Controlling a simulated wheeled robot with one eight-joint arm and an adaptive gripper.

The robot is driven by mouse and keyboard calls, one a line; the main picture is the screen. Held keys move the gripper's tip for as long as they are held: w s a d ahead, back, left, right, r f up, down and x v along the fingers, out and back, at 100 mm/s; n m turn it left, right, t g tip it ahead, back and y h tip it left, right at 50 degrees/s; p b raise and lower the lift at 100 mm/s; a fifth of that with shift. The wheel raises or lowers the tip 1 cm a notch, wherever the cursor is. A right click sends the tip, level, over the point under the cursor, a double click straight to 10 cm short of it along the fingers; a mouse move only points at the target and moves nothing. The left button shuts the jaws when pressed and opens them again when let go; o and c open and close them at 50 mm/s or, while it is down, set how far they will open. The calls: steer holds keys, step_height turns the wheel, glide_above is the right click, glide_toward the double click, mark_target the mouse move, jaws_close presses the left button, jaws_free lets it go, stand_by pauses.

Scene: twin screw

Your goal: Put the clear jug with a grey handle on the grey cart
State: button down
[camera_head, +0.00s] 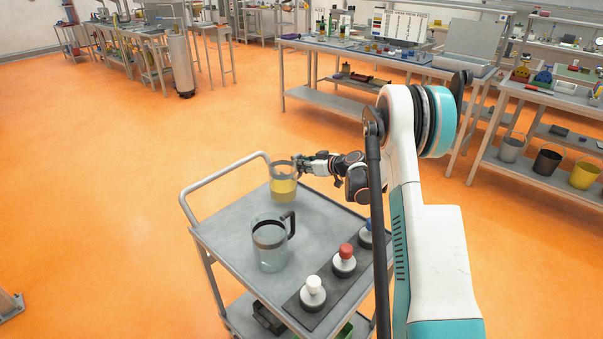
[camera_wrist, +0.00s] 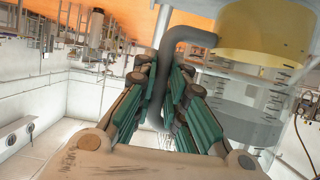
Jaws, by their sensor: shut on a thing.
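The clear jug (camera_head: 284,187) holds yellow liquid and looks upright at the far end of the grey cart (camera_head: 232,217). I cannot tell whether its base touches the cart top. My gripper (camera_head: 302,166) reaches in from the right at the jug's side. In the wrist view, my gripper (camera_wrist: 168,95) has its green-padded fingers closed around the grey handle (camera_wrist: 190,34). The clear jug also shows there at the right, with its yellow liquid (camera_wrist: 265,32). The wrist view appears upside down.
A second clear jug with a dark handle (camera_head: 270,246) stands mid-cart. A dark strip (camera_head: 325,297) along the cart's right side carries round pieces with a white knob (camera_head: 313,284), a red knob (camera_head: 345,251) and a partly hidden blue one. Cart top left is bare.

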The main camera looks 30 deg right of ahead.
steer(key=shift+f, duration=1.3)
steer(key=shift+f+b, duration=0.1)
steer(key=shift+b, duration=0.25)
steer(key=c, duration=1.6)
jaws_free()
steer(key=shift+c, duration=0.2)
steer(key=shift+s+d+r, duration=0.1)
steer(key=shift+r, duration=0.1)
steer(key=p+v, duration=0.3)
steer(key=v, duration=0.8)
steer(key=shift+s+r, duration=0.2)
steer(key=shift+s, duration=0.15)
steer(key=shift+d, duration=0.1)
